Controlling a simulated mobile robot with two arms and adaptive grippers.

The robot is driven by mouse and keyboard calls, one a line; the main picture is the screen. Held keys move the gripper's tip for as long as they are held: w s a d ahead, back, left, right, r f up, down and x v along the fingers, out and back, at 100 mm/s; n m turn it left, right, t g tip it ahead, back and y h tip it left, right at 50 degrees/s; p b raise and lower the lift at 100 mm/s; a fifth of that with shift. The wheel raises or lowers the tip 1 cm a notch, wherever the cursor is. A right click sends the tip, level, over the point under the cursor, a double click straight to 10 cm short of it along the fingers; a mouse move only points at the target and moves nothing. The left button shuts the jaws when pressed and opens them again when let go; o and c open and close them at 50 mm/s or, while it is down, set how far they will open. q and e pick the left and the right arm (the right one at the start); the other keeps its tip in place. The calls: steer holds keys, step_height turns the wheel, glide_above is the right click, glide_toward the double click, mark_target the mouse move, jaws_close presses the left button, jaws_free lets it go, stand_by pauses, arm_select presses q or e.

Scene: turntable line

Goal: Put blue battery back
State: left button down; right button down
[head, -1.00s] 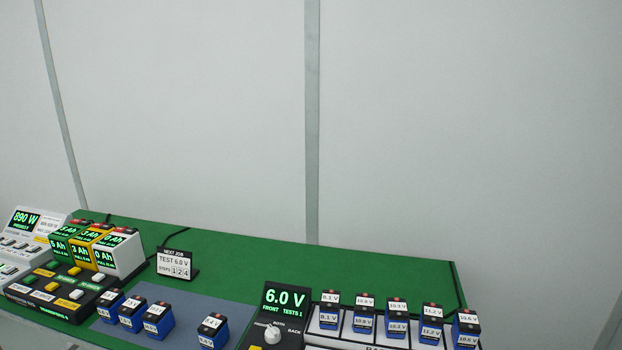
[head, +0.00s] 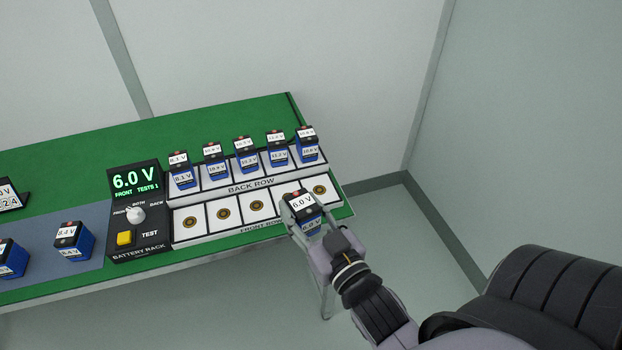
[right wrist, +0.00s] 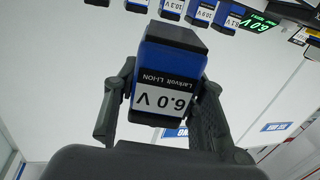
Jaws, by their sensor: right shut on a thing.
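The blue battery (head: 309,220), with a black top and a white label reading 6.0 V, is held in my right gripper (head: 318,233). In the head view it is over the right part of the front row, covering one slot there. I cannot tell whether its base touches the rack. In the right wrist view the battery (right wrist: 170,75) sits between the two fingers of the gripper (right wrist: 163,105). The battery rack's front row (head: 223,214) shows several empty slots with round brass contacts. The left gripper does not show.
The back row holds several blue batteries, such as the leftmost (head: 182,178). The rack's console (head: 137,210) displays 6.0 V, FRONT, with a knob (head: 136,215) and yellow button (head: 124,238). Loose blue batteries, one labelled 8.4 V (head: 73,242), stand on the grey mat at left.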

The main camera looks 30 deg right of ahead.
steer(key=w+d+r+m+h, duration=0.2)
steer(key=w+d+r+h, duration=0.2)
steer(key=w+d+r, duration=0.7)
steer(key=shift+w+d+r+m, duration=0.35)
steer(key=shift+w+r+m, duration=0.05)
steer(key=shift+w+r, duration=0.15)
step_height(320, 180, down, 16)
steer(key=b, duration=0.3)
steer(key=shift+f, duration=0.2)
step_height(320, 180, down, 3)
steer(key=shift+f, duration=0.15)
